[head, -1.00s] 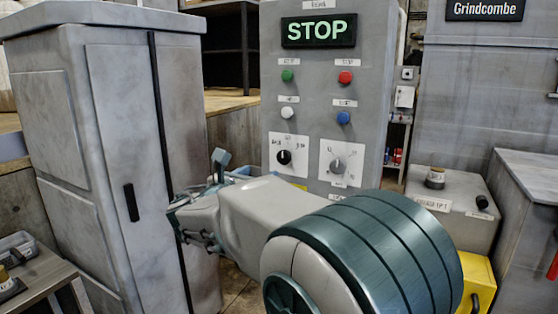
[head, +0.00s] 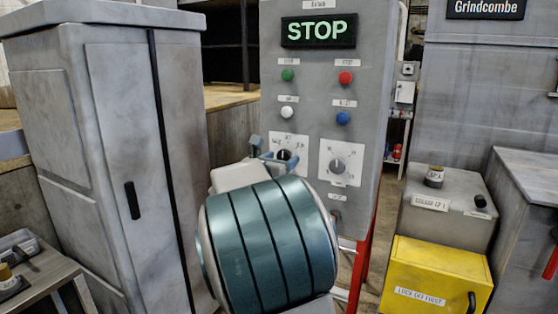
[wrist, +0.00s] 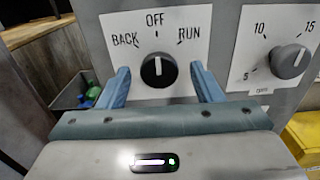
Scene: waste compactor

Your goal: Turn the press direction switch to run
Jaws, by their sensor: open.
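The press direction switch (wrist: 159,71) is a black round knob on a white plate marked BACK, OFF and RUN. In the wrist view its white pointer mark points up at OFF. My gripper (wrist: 160,68) is open, with one blue finger on each side of the knob. No clear contact shows, and I cannot tell how deep the fingers reach. In the head view the switch (head: 284,155) is partly hidden behind my gripper (head: 270,150) on the grey control panel (head: 368,90).
A grey numbered dial (wrist: 290,61) sits right of the switch. Above are green, red, white and blue buttons and a lit STOP display (head: 318,31). A tall grey cabinet (head: 95,150) stands left. A yellow box (head: 435,275) stands right.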

